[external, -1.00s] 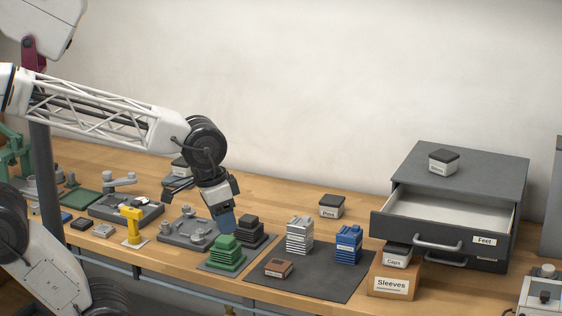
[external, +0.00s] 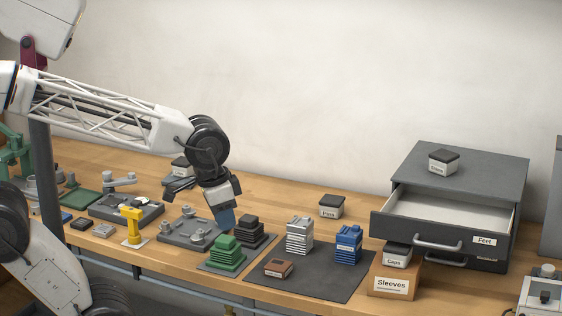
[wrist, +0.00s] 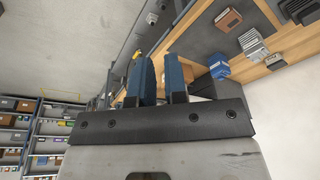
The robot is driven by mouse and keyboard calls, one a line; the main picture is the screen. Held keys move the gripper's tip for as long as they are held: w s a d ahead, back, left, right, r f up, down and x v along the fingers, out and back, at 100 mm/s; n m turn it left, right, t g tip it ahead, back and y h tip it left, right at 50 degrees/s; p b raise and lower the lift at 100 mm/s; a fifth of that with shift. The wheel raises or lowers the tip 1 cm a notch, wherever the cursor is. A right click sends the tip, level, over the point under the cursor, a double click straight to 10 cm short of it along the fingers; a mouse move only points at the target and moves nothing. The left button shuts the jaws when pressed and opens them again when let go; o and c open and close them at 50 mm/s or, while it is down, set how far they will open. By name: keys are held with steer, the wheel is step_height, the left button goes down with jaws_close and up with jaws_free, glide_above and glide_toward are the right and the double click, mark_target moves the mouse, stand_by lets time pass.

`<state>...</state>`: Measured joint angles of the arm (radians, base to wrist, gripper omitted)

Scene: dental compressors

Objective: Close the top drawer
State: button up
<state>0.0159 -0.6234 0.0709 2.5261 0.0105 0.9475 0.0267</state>
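The grey drawer cabinet (external: 460,172) stands at the right of the bench. Its top drawer (external: 388,226), labelled "Feet", is pulled well out and its pale inside looks empty. The top drawer's handle (external: 437,244) is on its front, with a lower drawer handle (external: 446,261) below. My gripper (external: 225,217) is far to the left of the drawer, over the bench behind the green stacked blocks. In the wrist view, its two blue fingers (wrist: 159,80) are apart with nothing between them.
A "Caps" box (external: 397,257) on the "Sleeves" box (external: 394,284) stands close by the drawer's left front. Blue blocks (external: 348,245), silver blocks (external: 299,236) and a "Pins" box (external: 331,207) lie between gripper and drawer. A lidded box (external: 444,161) sits on the cabinet.

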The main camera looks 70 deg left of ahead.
mark_target(436, 246)
steer(key=shift+w, duration=0.3)
jaws_close()
steer(key=w+d+f+m+y, duration=0.1)
steer(key=w+d+m+y, duration=0.25)
steer(key=w+m, duration=0.5)
steer(key=w+d+f+m+y, duration=0.15)
steer(key=w+m+y, duration=0.4)
steer(key=w, duration=0.55)
steer(key=w+d+f+m+t+y, duration=0.1)
steer(key=w+d+m+t, duration=0.3)
steer(key=d, duration=0.5)
steer(key=w+d+f+m+t+y, duration=0.1)
steer(key=w+d+f+m+t, duration=0.2)
steer(key=w+d+m, duration=0.5)
steer(key=shift+w+d+t, duration=0.6)
steer(key=shift+w+d, duration=0.55)
steer(key=shift+d, duration=0.1)
steer(key=shift+a+f, duration=0.1)
steer(key=shift+x, duration=6.9)
